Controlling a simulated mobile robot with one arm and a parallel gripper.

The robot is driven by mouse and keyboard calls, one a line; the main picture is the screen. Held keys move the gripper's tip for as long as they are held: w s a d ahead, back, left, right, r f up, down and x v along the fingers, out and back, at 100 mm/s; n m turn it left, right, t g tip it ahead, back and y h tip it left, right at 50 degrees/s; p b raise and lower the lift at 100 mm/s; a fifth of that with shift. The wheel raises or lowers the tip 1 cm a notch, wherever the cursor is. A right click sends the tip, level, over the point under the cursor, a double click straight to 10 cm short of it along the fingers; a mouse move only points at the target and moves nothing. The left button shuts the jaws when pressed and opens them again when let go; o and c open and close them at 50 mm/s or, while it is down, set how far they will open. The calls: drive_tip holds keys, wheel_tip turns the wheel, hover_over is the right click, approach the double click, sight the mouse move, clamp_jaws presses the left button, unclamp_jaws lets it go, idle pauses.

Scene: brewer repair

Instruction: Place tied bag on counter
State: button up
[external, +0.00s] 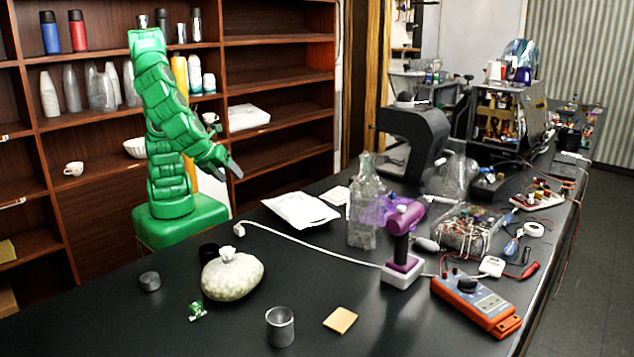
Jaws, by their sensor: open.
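A tied bag (232,277), pale and lumpy with a gathered knot at its top, rests upright on the black counter (390,325) near the front. My gripper (232,168) is at the end of the green arm, behind the counter's far edge and above the bag's level. It is open, with nothing between its fingers, and is clear of the bag.
Around the bag are a dark round lid (150,281), a metal cup (280,327), a yellow sponge-like square (341,320) and a small green packet (196,311).

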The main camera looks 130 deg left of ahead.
drive_tip(key=s+d+n+g+h, duration=0.1)
drive_tip(key=s+d+n+h, duration=0.1)
drive_tip(key=s+n, duration=0.4)
drive_tip(key=s+d+n+g+h, duration=0.1)
drive_tip(key=s+n+h, duration=0.4)
drive_tip(key=s, duration=0.3)
drive_tip(key=shift+s+d+r+n, duration=0.15)
drive_tip(key=shift+d+r+n, duration=0.3)
drive_tip(key=shift+n, duration=0.15)
drive_tip(key=shift+o, duration=0.5)
drive_tip(key=shift+s+d+r+n+h, duration=0.1)
drive_tip(key=shift+s+d+n+h, duration=0.2)
drive_tip(key=shift+h, duration=0.1)
drive_tip(key=shift+w, duration=0.1)
